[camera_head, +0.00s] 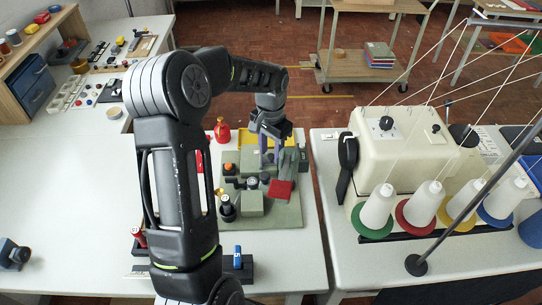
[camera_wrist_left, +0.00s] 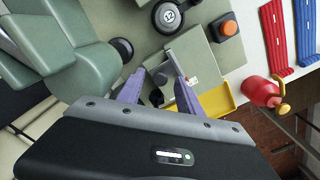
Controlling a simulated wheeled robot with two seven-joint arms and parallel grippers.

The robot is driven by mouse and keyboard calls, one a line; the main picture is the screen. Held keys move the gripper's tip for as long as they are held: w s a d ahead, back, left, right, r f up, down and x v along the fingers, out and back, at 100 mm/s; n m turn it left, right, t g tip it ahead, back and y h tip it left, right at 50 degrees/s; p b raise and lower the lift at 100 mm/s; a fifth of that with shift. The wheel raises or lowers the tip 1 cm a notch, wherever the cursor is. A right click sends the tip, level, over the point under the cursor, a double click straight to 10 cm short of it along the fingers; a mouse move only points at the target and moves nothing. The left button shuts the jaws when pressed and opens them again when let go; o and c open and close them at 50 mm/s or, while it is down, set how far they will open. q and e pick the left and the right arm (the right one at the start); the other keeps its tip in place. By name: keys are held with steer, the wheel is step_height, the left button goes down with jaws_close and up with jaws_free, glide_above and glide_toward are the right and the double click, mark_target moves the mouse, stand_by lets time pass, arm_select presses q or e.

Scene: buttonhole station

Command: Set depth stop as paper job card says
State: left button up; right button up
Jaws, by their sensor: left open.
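My left gripper (camera_head: 268,152) reaches over the green buttonhole machine (camera_head: 258,212) from behind my arm. In the left wrist view its two purple fingers (camera_wrist_left: 158,92) are apart. A small grey metal part with a dark knob shows between or just beyond them; I cannot tell whether they touch it or whether it is the depth stop. A round black dial (camera_wrist_left: 168,15) marked 12 and an orange button (camera_wrist_left: 228,28) sit on the machine's green blocks. A red pad (camera_head: 280,189) lies at the machine's front right. I cannot make out a readable job card. My right gripper is out of view.
A red bottle (camera_head: 222,131) and yellow tray (camera_head: 257,138) stand behind the machine. A cream serger (camera_head: 400,150) with thread cones is on the right table. A blue-topped tool (camera_head: 238,258) stands in front. The white table at left is largely clear.

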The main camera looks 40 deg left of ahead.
arm_select(q)
steer(key=shift+c, duration=0.4)
jaws_close()
stand_by(1.1)
